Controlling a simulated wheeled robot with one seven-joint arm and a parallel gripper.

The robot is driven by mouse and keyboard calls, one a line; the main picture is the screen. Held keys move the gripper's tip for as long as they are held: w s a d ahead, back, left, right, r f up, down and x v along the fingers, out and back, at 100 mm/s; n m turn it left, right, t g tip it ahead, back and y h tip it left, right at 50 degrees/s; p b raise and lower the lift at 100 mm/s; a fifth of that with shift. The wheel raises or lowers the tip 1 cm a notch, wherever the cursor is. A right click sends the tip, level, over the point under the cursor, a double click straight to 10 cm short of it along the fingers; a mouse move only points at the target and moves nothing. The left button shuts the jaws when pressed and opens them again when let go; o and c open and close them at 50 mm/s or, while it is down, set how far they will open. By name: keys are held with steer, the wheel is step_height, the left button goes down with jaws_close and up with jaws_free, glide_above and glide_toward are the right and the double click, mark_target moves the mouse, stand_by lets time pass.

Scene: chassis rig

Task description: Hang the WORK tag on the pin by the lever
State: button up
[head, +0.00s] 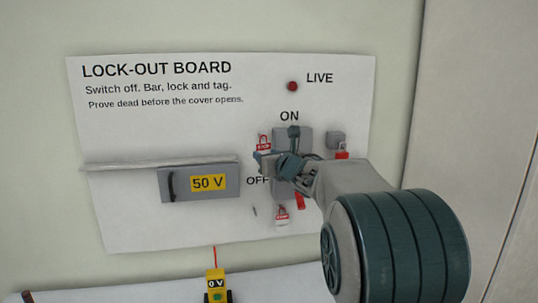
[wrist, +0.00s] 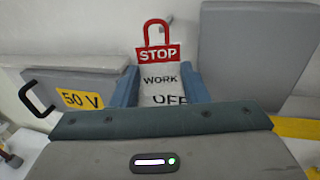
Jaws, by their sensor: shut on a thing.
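My gripper (head: 266,164) is shut on the WORK tag (head: 264,144), in front of the board left of the switch. In the wrist view the WORK tag (wrist: 160,75) stands upright between my two fingers, its red loop pointing up and clear of them. It reads STOP, WORK and OFF; its lower edge is hidden by my gripper. The lever (head: 294,133) shows a dark upper end near the ON label; my gripper and arm hide the rest. A small thin pin-like piece (head: 254,211) is below the OFF label. I cannot tell whether the loop touches any pin.
A second red-and-white tag (head: 282,214) is below my gripper. A red piece (head: 300,201) and a red lock (head: 342,156) are on the right. The 50 V cover (head: 190,186) is left, under a ledge (head: 150,162). A yellow meter (head: 215,284) stands below.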

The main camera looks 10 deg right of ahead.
steer(key=w, duration=0.2)
steer(key=w+p, duration=0.1)
steer(key=shift+f, duration=0.25)
steer(key=shift+w+b, duration=0.4)
steer(key=shift+b, duration=0.05)
stand_by(0.4)
steer(key=o, duration=1)
steer(key=shift+s+a, duration=0.1)
steer(key=shift+r, duration=0.1)
